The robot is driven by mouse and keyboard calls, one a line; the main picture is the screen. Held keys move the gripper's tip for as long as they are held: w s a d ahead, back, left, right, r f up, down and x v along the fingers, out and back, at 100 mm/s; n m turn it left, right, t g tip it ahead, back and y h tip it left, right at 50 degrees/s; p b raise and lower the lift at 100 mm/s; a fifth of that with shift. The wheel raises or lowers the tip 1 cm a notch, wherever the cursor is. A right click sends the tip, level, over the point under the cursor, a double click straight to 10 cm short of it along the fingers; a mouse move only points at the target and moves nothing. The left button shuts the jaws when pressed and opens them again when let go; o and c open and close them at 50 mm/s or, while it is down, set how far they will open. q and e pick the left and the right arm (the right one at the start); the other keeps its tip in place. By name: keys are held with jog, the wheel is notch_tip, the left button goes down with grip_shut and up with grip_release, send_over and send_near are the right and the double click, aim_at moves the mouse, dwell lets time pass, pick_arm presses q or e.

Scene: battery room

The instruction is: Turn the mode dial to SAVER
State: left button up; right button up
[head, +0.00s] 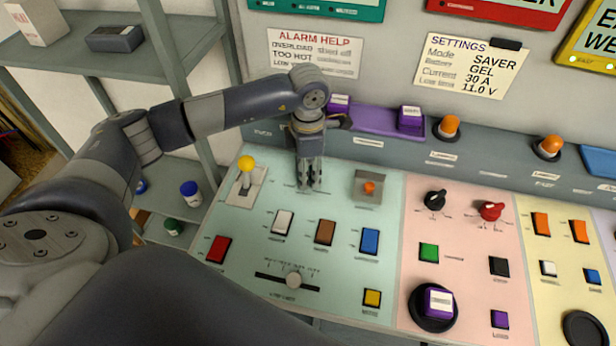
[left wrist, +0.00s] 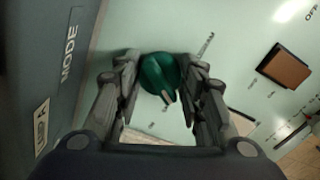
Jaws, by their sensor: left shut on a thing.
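The mode dial (left wrist: 160,74) is a round green knob with a pale pointer mark, seen between my fingers in the left wrist view. The word MODE is on the grey strip beside it. My left gripper (head: 309,184) points down at the green panel section in the head view and hides the dial there. In the left wrist view my left gripper (left wrist: 162,90) has its fingers on both sides of the dial, shut on it. The printed position labels around the dial are too small to read. A settings card (head: 471,66) on the wall lists Mode SAVER. My right gripper is not in view.
A yellow-tipped lever (head: 246,165) stands left of my left gripper and an orange button (head: 369,188) stands right of it. A white rocker (head: 282,222), a brown rocker (head: 325,232) and a slider knob (head: 294,280) are nearer. A purple ledge (head: 372,121) lies behind.

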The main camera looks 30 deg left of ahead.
pick_arm(q)
jog(key=shift+m+b, duration=1)
jog(key=shift+m, duration=0.2)
jog(key=shift+r, duration=0.1)
jog(key=o, duration=1.1)
notch_tip(320, 180, up, 12)
jog(key=shift+f, duration=0.1)
